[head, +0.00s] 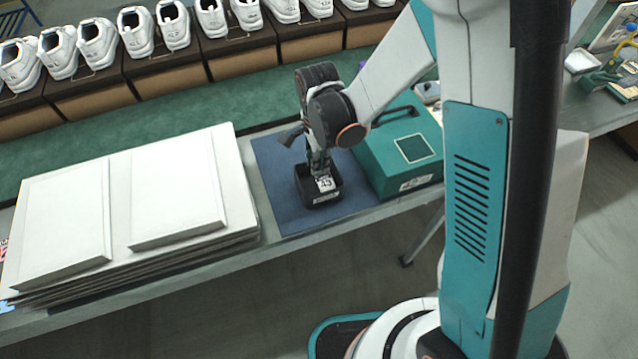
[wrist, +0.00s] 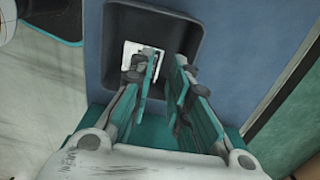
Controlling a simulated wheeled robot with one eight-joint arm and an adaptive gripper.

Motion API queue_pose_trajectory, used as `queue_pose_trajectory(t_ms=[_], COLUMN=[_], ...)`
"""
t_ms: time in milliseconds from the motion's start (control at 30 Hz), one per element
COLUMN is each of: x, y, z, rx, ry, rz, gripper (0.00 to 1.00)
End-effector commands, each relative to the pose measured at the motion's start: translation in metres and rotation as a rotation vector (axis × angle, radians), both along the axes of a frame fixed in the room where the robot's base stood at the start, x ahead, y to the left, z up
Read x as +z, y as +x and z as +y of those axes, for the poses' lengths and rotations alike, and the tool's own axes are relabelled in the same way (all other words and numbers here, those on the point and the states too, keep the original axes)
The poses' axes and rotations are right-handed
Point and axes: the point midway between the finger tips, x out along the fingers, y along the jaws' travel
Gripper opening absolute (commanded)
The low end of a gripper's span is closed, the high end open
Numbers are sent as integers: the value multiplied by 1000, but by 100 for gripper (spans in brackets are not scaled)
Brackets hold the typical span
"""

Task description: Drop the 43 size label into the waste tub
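The 43 size label (head: 325,184) is a small white square with dark print. It shows within the outline of the black waste tub (head: 306,190), near its front wall; whether it lies on the bottom I cannot tell. The tub stands upright on the blue mat. My gripper (head: 318,168) points down over the tub, its tips at the opening. In the wrist view my gripper (wrist: 166,62) has its fingers apart with an empty gap between them. The label (wrist: 131,52) shows beside and beyond the left finger, which covers part of it, against the dark tub (wrist: 187,25).
A teal case (head: 385,165) with a handle stands close right of the tub. A stack of white panels (head: 120,210) lies to the left. White shoes (head: 95,40) on boxes line the back. The blue mat (head: 275,180) is bare left of the tub.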

Motion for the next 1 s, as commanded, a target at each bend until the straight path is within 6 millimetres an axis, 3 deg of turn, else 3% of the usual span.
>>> queue_pose_trajectory(t_ms=[467, 1000], x=[7, 99], y=[0, 1], z=[0, 0], rx=[0, 0], ry=[0, 0], rz=[0, 0], gripper=[28, 28])
